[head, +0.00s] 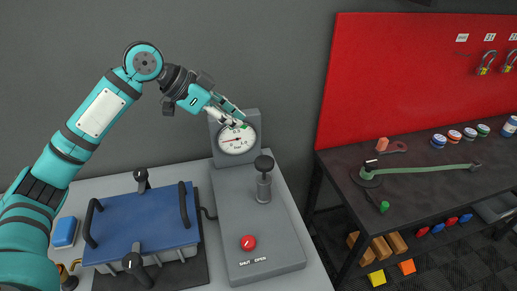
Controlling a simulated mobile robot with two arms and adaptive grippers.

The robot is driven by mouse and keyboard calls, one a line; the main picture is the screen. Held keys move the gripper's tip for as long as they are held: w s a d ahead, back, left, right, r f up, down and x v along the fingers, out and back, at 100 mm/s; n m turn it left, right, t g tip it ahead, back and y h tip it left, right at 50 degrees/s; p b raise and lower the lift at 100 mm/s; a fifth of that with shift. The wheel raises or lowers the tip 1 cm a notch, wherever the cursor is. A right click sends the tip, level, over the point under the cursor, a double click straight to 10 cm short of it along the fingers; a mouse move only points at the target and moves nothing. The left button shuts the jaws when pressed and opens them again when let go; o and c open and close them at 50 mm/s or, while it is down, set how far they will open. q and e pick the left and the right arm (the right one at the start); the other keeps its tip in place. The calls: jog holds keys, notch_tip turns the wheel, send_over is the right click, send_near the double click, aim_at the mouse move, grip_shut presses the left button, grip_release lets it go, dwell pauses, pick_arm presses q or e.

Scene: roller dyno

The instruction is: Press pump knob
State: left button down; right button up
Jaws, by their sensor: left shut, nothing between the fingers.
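The pump is a grey unit (236,224) on a light grey bench. Its black pump knob (264,163) stands upright on a metal shaft at the unit's right side. A round white dial gauge (236,139) faces forward at its back. A red knob (248,242) sits near the front, above the words SHUT and OPEN. My left gripper (241,120) is shut and empty. In the picture it overlaps the top of the gauge, above and left of the pump knob, and appears apart from the knob. My right gripper is not in view.
A blue-lidded box (140,229) with black handles and clamps stands left of the pump, beside a small blue item (65,232). A dark table (430,195) with tools stands at the right, before a red board (400,80). Open space lies above the pump knob.

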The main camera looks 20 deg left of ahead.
pick_arm(q)
jog(key=shift+d, duration=0.1)
jog(key=p, duration=0.3)
send_over(263, 162)
notch_tip(263, 162, down, 7)
notch_tip(263, 162, down, 3)
jog(key=shift+r+p, duration=0.15)
jog(key=shift+p, duration=0.3)
jog(key=shift+f, duration=0.7)
jog(key=shift+f, duration=0.15)
